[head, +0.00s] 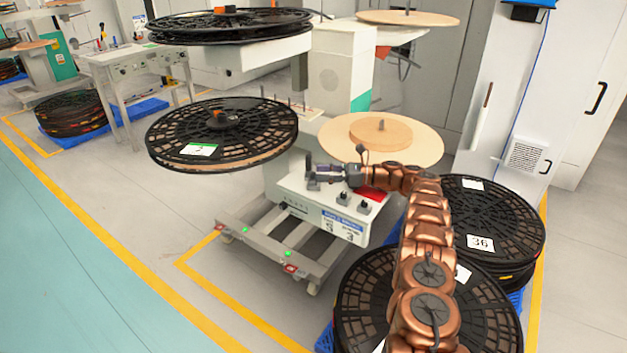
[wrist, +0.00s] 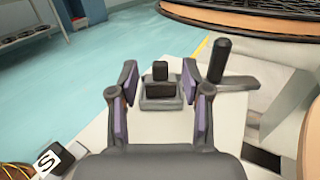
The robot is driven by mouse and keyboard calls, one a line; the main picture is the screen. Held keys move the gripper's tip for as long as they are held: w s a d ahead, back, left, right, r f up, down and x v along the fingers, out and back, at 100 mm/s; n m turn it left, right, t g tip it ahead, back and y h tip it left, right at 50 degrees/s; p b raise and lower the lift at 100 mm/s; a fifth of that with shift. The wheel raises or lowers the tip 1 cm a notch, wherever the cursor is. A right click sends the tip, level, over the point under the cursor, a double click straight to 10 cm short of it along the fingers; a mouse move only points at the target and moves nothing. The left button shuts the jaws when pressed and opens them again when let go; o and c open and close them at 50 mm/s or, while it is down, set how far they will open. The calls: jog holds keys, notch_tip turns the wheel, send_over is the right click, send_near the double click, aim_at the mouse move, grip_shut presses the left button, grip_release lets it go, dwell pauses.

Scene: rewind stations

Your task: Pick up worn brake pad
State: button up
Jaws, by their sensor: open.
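A small dark block (wrist: 160,70) stands on a wider dark grey base (wrist: 160,92) on the pale panel top in the wrist view. It looks like the worn brake pad in its seat, but I cannot tell wear from here. My gripper (wrist: 158,82) is open, with its two purple-padded fingers on either side of the block and a gap to each. In the head view, my gripper (head: 318,172) is low over the left end of the white control panel (head: 310,203). There the fingers largely hide the block.
A black upright lever (wrist: 222,60) stands close to the right finger. Knobs (head: 343,198) and a red patch (head: 372,194) are on the panel. A large black reel (head: 222,130) hangs to the left. Stacked reels (head: 490,225) stand at right, beside my arm.

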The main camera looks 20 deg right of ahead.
aim_at(313, 172)
jog(key=x, duration=0.3)
jog(key=shift+a, duration=0.1)
jog(key=shift+c, duration=0.3)
grip_shut()
